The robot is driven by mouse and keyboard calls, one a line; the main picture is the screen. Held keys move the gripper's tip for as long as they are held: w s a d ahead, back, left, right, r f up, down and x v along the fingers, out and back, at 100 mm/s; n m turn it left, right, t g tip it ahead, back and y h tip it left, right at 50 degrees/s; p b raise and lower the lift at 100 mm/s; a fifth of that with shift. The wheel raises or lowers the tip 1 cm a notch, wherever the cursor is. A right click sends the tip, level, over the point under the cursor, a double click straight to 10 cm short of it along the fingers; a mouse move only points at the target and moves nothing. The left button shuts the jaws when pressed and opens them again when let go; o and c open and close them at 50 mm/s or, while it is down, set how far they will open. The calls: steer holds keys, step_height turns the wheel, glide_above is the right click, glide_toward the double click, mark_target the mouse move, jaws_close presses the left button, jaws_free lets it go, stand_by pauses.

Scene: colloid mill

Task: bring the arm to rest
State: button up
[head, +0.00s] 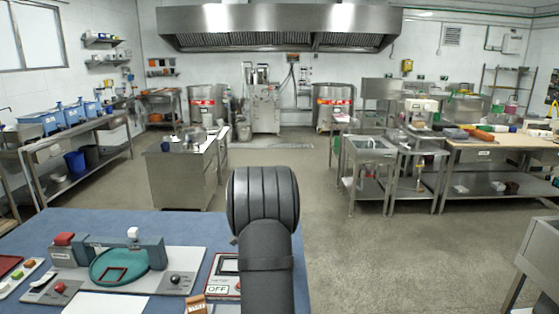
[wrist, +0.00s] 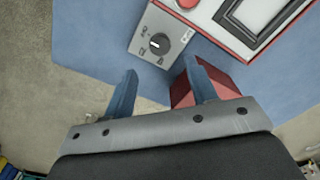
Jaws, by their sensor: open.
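My gripper (wrist: 160,67) shows in the wrist view with its two blue-grey fingers apart and nothing between them. It is over the edge of a blue work surface (wrist: 85,38). A grey box with a black rotary knob (wrist: 160,43) lies just beyond the fingertips. A dark red block (wrist: 212,82) is partly hidden behind the right finger; whether they touch I cannot tell. In the head view my dark arm stands at the front centre, and I cannot make out the gripper there.
The blue bench (head: 190,222) at front left carries a machine with a teal round dish (head: 120,266), a panel marked OFF (head: 218,289), an orange block (head: 196,304) and a white sheet (head: 105,304). Open floor (head: 370,250) lies to the right. A steel table (head: 540,245) stands at far right.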

step_height(320, 180, down, 7)
steer(key=shift+f, duration=0.4)
steer(key=n, duration=0.4)
steer(key=shift+r, duration=0.1)
steer(key=n, duration=0.9)
steer(key=shift+n, duration=2.5)
